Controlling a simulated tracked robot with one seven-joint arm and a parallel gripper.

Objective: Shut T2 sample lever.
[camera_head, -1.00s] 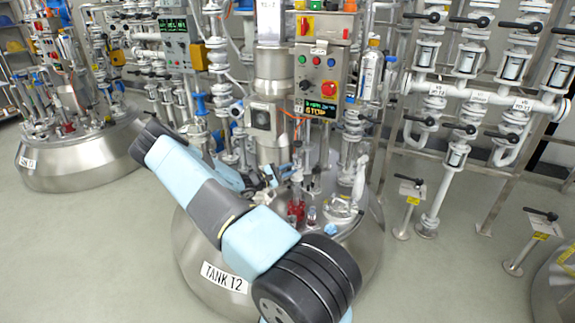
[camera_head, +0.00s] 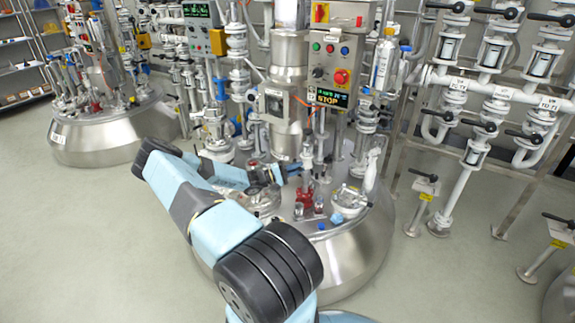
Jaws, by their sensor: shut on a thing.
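Tank T2 (camera_head: 345,262) is the domed steel vessel in the middle, behind my arm. My gripper (camera_head: 277,173) is over the left part of its lid, left of the red-based sample fitting (camera_head: 305,195). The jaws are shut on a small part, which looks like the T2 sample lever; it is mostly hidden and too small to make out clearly. A bit of blue shows just right of the jaws. My forearm covers the lid's front left and the tank's label.
A control box (camera_head: 331,70) with a lit STOP display stands above the tank. A glass-covered port (camera_head: 349,200) is on the lid's right. Valve piping (camera_head: 490,90) fills the right side, with low valve posts (camera_head: 424,200) before it. Another tank (camera_head: 110,135) is at left. Floor at left is clear.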

